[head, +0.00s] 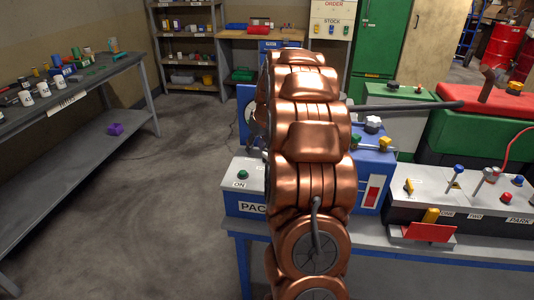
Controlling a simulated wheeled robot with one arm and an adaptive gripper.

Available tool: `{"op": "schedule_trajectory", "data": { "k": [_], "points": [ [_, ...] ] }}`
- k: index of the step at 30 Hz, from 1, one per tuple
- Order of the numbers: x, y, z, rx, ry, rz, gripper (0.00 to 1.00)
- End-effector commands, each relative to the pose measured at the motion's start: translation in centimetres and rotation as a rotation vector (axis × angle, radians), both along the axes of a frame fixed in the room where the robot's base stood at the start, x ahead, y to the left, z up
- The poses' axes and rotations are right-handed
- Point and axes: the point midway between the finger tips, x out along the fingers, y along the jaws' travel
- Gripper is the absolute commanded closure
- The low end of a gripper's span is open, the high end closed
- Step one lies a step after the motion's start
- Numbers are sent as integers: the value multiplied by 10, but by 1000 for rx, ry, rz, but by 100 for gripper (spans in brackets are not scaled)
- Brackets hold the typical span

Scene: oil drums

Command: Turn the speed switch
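No label reading "speed" is legible, so I cannot tell which control is the speed switch. A grey-topped control box (465,203) on the right carries a yellow lever switch (408,187), a blue-topped lever (456,171), a red-topped lever (492,174) and red and blue knobs. A blue machine (371,165) behind my arm has a white knob (373,124), a yellow knob (385,143) and a red-and-white switch plate (371,194). My copper arm fills the middle and hides part of the bench. My gripper is not visible.
A blue box marked "PAC" (243,204) with a green button stands left of my arm. The controls rest on a grey bench (390,245). A red tray (430,232) sits at its front. A workbench (65,105) stands left; open floor lies between.

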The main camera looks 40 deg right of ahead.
Motion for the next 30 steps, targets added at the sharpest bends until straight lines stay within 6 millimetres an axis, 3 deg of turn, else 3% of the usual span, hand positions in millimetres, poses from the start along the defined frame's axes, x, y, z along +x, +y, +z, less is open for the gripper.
{"op": "schedule_trajectory", "data": {
  "k": [1, 3, 9, 17, 30],
  "points": [
    [1, -22, -5, -11, -12, -14, 62],
    [2, -43, -10, -23, -25, -24, 62],
    [3, -75, -15, -47, -46, -36, 62],
    [7, -78, -27, -46, -46, -36, 62],
    [28, -82, -78, -46, -47, -37, 62]
  ]
}}
